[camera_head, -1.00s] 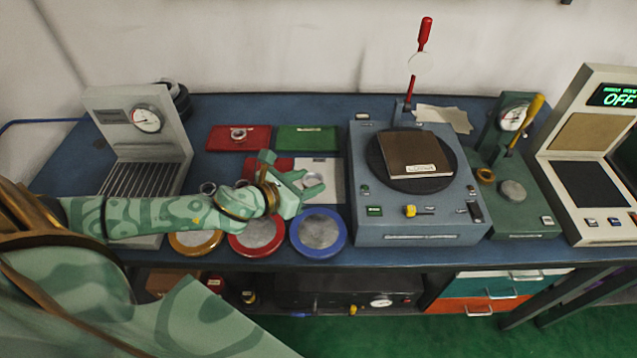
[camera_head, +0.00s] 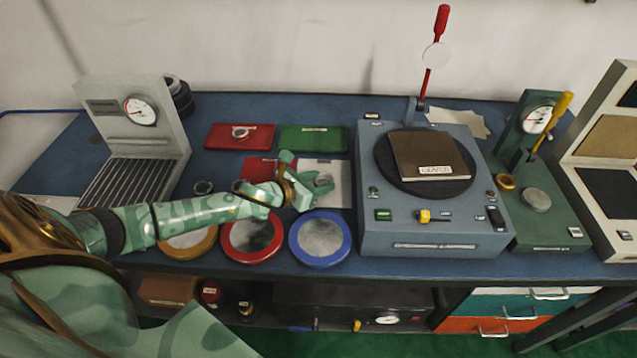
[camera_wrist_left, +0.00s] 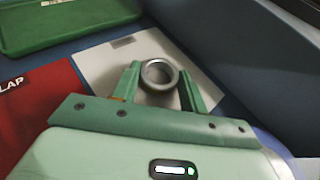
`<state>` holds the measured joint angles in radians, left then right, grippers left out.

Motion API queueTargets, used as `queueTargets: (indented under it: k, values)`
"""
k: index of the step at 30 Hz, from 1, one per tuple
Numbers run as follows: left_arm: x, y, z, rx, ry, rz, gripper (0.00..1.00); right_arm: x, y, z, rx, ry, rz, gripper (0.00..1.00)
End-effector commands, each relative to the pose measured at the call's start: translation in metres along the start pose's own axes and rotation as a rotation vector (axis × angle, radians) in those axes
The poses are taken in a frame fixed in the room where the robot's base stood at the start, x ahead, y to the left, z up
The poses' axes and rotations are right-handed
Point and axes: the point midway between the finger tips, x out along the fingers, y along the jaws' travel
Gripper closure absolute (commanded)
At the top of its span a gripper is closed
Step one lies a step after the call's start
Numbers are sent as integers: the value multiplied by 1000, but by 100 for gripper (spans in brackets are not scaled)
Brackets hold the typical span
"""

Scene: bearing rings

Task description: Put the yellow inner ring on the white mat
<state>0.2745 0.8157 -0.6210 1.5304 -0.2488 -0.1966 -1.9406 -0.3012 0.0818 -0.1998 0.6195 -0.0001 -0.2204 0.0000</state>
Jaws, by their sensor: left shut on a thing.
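My left gripper (camera_head: 318,182) is shut on a small grey metal ring (camera_wrist_left: 160,72), held between its two green fingers in the left wrist view. The ring looks steel grey there, with no yellow that I can make out. The white mat (camera_head: 335,167) lies under the gripper and partly behind it; it also shows in the left wrist view (camera_wrist_left: 120,64). The ring is over the mat; I cannot tell whether it touches it. A small brass-yellow ring (camera_head: 504,182) sits on the green gauge device at the right. My right gripper is not in view.
Red (camera_head: 240,138) and green (camera_head: 313,139) mats lie behind, and another red mat (camera_head: 257,168) is left of the white one. Yellow-, red- and blue-rimmed dishes (camera_head: 320,264) line the front edge. A grey-blue machine (camera_head: 435,231) stands close at the right.

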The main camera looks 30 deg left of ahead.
Motion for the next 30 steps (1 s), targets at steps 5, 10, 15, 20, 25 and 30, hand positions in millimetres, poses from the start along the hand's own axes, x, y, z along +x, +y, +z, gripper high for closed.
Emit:
queueTargets:
  k: [5,10,15,20,25,30]
  values:
    - [1,0,-2,0,0,0,85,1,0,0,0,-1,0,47]
    - [1,0,-2,0,0,0,35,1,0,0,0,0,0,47]
    - [1,0,-2,0,0,0,35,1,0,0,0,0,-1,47]
    - [-4,0,2,1,0,0,35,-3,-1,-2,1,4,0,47]
    - [-37,0,3,2,2,-1,35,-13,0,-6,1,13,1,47]
    - [-77,0,2,1,2,-1,35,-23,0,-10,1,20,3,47]
